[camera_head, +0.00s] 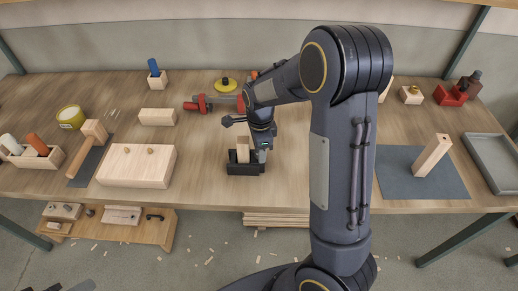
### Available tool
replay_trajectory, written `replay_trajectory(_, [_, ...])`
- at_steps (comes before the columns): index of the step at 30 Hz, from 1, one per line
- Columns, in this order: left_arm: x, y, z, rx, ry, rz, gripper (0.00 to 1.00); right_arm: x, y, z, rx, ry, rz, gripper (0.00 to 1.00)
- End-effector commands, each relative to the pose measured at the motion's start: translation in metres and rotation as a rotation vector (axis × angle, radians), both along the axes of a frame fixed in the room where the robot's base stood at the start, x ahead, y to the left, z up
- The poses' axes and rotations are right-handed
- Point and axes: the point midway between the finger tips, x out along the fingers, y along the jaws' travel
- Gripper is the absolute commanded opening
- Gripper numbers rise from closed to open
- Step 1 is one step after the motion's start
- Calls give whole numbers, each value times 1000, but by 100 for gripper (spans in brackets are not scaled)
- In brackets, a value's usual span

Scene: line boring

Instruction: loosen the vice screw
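The small black vice (240,169) stands near the front edge of the bench, at the middle of the view. A pale wooden block (243,150) stands upright between its jaws. My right gripper (263,147) points down at the right side of the vice, very close to it. I cannot tell whether it touches the vice. Its fingers are small and partly hidden, so their opening is unclear. The vice screw cannot be made out; the gripper and arm cover that side. My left gripper is not in view.
The wooden bench (211,187) carries a drilled block (137,166) and a mallet (88,146) left of the vice. A red clamp (198,103) lies behind it. A grey mat (395,181) with a wooden piece (433,155) and a grey tray (493,160) are right.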

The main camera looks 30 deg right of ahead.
Motion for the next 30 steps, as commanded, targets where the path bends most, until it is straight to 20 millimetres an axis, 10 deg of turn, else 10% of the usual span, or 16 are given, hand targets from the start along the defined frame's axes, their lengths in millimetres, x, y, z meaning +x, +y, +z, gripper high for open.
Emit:
replay_trajectory(11, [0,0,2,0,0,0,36,0,0,2,0,0,-3,51])
replay_trajectory(30, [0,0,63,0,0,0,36,0,0,72,0,1,-4,51])
